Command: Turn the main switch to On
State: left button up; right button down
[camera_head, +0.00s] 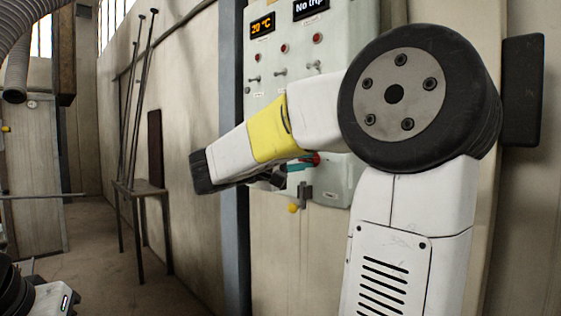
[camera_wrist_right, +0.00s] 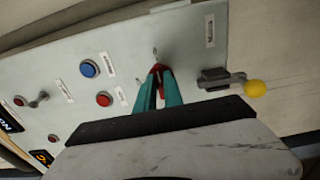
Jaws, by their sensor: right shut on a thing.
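A pale green control panel (camera_head: 353,28) is fixed to the wall. My right gripper (camera_wrist_right: 159,84) reaches its lower part, with two teal fingers shut on a red switch knob (camera_wrist_right: 162,69). The fingers cover most of the knob, so its turned position cannot be read. In the head view, the teal fingers (camera_head: 299,166) show below my forearm, touching the red knob (camera_head: 316,159). The labels are too small to read. My left gripper is not in view.
A lever with a yellow ball (camera_wrist_right: 254,88) sits close to the right gripper. A blue button (camera_wrist_right: 89,68) and a red button (camera_wrist_right: 104,99) are on the panel's other side. A small table (camera_head: 143,187) with long rods stands by the wall at left.

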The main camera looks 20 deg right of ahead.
jog(key=shift+f, duration=0.1)
dwell(0.3)
jog(key=c, duration=1.5)
grip_release()
jog(key=shift+o, duration=0.2)
jog(key=v, duration=0.8)
jog(key=shift+d, duration=0.1)
